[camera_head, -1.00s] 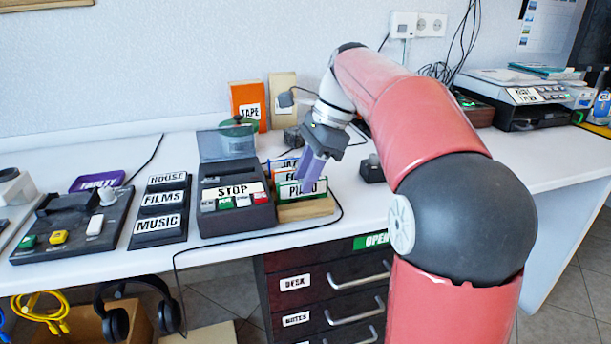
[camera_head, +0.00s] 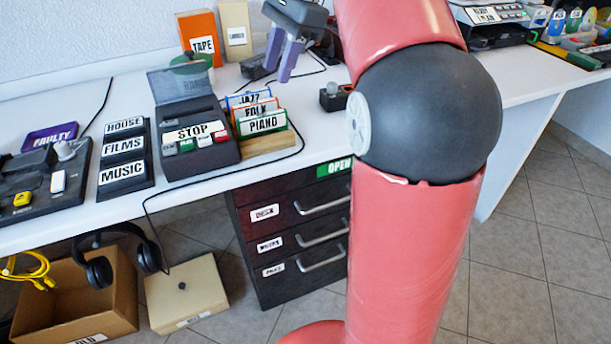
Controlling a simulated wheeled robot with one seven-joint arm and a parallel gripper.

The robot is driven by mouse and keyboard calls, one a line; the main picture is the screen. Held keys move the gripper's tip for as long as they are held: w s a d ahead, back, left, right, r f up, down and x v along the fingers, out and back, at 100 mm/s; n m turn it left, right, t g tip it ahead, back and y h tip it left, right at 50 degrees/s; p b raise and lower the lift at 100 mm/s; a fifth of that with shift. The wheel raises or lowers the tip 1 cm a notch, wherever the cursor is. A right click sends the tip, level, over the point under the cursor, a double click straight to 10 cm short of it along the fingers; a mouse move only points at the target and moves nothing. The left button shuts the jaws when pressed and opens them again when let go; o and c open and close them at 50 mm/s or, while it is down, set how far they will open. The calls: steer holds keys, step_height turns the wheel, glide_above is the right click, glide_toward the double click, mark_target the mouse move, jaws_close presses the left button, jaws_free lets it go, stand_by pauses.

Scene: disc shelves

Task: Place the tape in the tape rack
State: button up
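The wooden tape rack (camera_head: 268,144) stands on the desk, right of the player. Three upright tapes stand in it: blue JAZZ (camera_head: 243,99), orange FOLK (camera_head: 256,109) and green PIANO (camera_head: 263,124) at the front. The tape player (camera_head: 196,138), labelled STOP, has its clear lid (camera_head: 180,84) raised. My gripper (camera_head: 277,76) points down above and behind the rack, clear of the tapes. Its two purple fingers are apart, with nothing visible between them.
An orange box labelled TAPE (camera_head: 200,36) stands by the wall beside a beige box (camera_head: 236,30). A small black knobbed unit (camera_head: 333,96) sits right of the rack. A black cable runs along the desk front. A HOUSE, FILMS, MUSIC panel (camera_head: 124,158) is left of the player.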

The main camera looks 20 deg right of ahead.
steer(key=s+a+f+n+t+h, duration=0.1)
steer(key=s+f+n+t+h, duration=0.1)
steer(key=s+f+n, duration=0.6)
steer(key=s+a+f+n+t+h, duration=0.1)
steer(key=s+a+f+n+t, duration=0.1)
steer(key=s+f+n, duration=0.6)
steer(key=s+f+t, duration=0.1)
steer(key=s+f, duration=0.1)
steer(key=s, duration=0.2)
steer(key=shift+a+f+h, duration=0.2)
steer(key=shift+a+h, duration=0.05)
steer(key=shift+h, duration=0.15)
